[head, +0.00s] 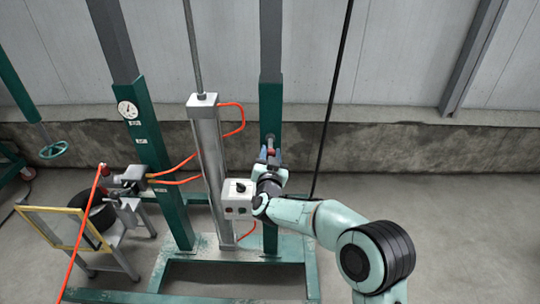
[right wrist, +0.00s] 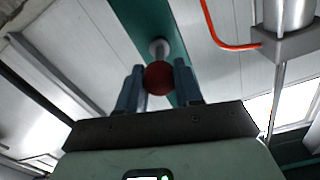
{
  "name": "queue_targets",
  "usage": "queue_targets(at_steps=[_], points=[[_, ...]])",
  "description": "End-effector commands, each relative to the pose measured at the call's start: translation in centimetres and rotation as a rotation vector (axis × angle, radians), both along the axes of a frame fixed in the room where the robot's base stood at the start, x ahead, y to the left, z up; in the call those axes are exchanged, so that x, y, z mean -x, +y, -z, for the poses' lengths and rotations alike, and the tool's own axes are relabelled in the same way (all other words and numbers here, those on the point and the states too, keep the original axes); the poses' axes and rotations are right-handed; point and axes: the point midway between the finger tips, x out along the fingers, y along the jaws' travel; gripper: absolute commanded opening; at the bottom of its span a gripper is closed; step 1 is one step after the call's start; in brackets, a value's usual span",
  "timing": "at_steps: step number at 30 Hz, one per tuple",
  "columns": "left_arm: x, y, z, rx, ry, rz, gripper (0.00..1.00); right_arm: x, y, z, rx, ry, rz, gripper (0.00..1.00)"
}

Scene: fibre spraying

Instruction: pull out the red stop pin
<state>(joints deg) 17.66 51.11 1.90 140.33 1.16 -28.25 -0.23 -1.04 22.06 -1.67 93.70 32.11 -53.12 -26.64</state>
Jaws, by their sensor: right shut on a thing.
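The red stop pin shows in the right wrist view as a round dark red knob (right wrist: 158,78) on a short pale metal shank, set against the green post (right wrist: 148,22). My right gripper (right wrist: 157,74) has its two blue-grey fingers on either side of the knob and is shut on it. In the head view my right gripper (head: 270,152) is at the front of the right green post (head: 270,105), and its fingers hide most of the pin. I cannot tell how deep the shank sits in the post. My left gripper is not in view.
A grey cylinder (head: 209,150) with orange hoses stands left of my right gripper. A white control box (head: 238,197) with a black knob is close to my wrist. A black cable (head: 335,95) hangs to the right. The floor at the right is clear.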

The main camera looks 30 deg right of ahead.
Motion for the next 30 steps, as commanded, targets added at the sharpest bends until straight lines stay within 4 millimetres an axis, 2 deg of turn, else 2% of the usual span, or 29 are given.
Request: queue_targets(at_steps=[2, 3, 5, 17, 23, 30], points=[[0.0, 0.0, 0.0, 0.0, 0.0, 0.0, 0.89, 0.0, 0.2, 0.3, -0.005, 0.006, -0.003, 0.0], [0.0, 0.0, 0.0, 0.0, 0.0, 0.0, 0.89, 0.0, 0.2, 0.3, -0.005, 0.007, -0.003, 0.41], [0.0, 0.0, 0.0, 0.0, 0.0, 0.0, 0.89, 0.0, 0.2, 0.3, -0.004, 0.006, -0.003, 0.6], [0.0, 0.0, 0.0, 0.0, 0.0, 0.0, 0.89, 0.5, 0.4, 0.2, -0.003, 0.004, -0.003, 0.6], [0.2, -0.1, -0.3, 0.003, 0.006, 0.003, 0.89, 3.1, 2.1, 0.0, -0.002, 0.004, -0.005, 0.6], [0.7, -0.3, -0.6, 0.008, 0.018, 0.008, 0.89, 7.7, 4.9, 0.0, -0.004, 0.004, -0.006, 0.6]])
